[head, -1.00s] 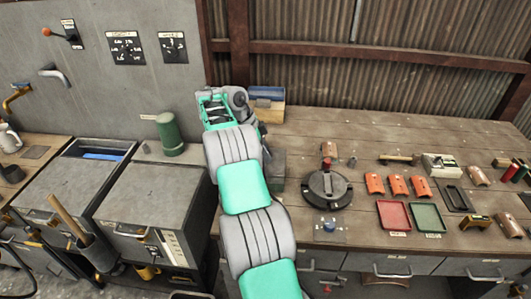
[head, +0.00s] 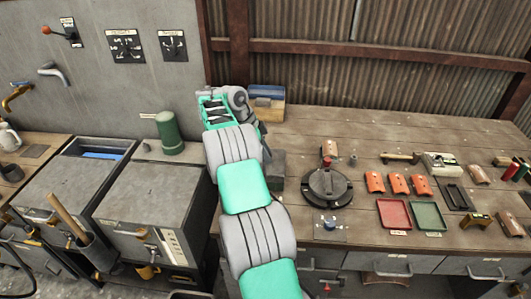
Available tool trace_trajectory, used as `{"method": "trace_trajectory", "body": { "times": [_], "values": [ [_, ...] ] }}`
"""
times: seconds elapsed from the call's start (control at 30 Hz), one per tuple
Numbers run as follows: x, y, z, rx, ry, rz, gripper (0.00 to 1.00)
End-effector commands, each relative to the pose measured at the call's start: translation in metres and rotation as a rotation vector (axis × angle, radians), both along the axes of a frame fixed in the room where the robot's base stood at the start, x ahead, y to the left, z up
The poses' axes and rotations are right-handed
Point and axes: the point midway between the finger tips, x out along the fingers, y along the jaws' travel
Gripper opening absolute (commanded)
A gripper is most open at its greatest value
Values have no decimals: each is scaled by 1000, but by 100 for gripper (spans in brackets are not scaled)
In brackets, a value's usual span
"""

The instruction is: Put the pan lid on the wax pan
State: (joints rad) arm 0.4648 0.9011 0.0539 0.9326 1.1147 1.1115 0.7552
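An open rectangular tank (head: 70,147) with blue inside stands at the left. My gripper (head: 208,98) is at the end of my raised arm, near the wall and left of the bench's back corner. Its fingertips are too small and partly hidden to show whether they are open.
A blue-and-wood box (head: 267,104) is right of my gripper. Orange pieces (head: 398,184), a red tray (head: 394,214) and a green tray (head: 428,216) lie right of the round vessel. The bench's back middle is clear.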

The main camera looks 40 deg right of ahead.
Motion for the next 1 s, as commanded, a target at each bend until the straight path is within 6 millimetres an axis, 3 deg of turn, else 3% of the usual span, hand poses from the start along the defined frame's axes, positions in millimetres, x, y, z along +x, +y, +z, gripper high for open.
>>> {"method": "trace_trajectory", "body": {
  "times": [0.3, 0.63, 0.87, 1.0],
  "values": [
    [0, 0, 0, 1, 1, 1, 37],
    [0, 0, 0, 1, 1, 1, 63],
    [0, 0, 0, 1, 1, 1, 63],
    [2, 4, 15, 1, 1, 2, 63]
  ]
}}
